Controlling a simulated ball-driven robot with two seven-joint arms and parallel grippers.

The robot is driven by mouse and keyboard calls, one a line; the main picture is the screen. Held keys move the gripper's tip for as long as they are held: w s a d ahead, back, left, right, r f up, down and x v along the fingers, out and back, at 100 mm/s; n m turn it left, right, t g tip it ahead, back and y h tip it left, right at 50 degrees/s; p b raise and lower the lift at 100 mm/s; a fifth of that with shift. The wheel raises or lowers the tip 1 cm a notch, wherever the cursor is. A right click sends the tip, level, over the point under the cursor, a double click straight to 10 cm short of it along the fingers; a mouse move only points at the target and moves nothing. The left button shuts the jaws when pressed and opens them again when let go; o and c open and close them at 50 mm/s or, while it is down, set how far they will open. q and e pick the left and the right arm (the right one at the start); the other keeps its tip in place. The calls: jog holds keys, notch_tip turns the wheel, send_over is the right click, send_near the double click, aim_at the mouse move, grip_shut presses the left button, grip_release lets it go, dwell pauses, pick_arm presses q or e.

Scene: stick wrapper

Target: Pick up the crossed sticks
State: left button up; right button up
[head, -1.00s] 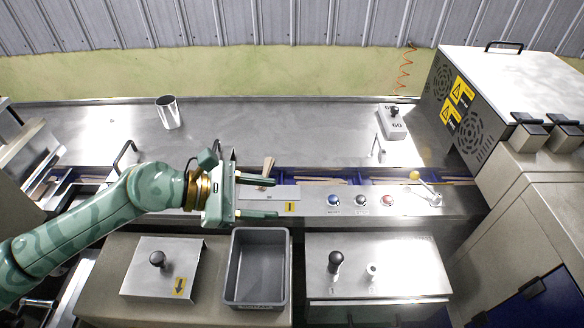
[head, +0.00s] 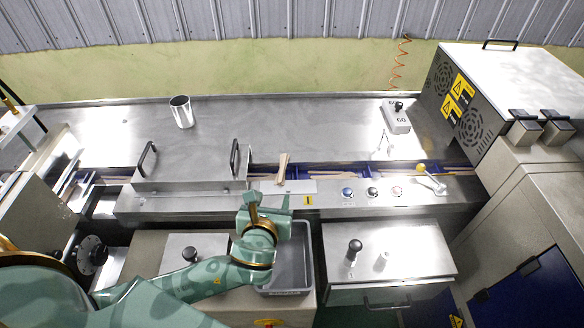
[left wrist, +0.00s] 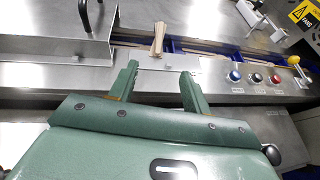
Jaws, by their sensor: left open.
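The crossed sticks (head: 282,168) are pale wooden sticks, standing up at a tilt from the blue feed channel in the head view. They also show in the left wrist view (left wrist: 158,38), beyond the fingertips and between them. My left gripper (head: 264,203) is in front of the sticks, on the near side of the channel, apart from them. In the left wrist view its two green fingers (left wrist: 160,78) are spread with nothing between them. My right gripper is not in view.
A grey bin (head: 297,255) stands below my left gripper. A metal cover with black handles (head: 190,168) is left of the sticks. Knobs and a yellow-tipped lever (head: 430,180) are on the right. A metal cup (head: 181,111) stands on the back surface.

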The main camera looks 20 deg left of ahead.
pick_arm(q)
jog(key=b, duration=0.2)
send_near(282, 170)
jog(key=shift+x, duration=1.2)
jog(key=b+x, duration=0.1)
jog(key=x, duration=0.4)
jog(key=shift+w+a+f, duration=0.15)
jog(key=shift+w+f, duration=0.05)
jog(key=shift+w, duration=0.15)
jog(key=shift+s+r, duration=0.1)
jog(key=shift+c, duration=1.2)
jog(key=c, duration=0.8)
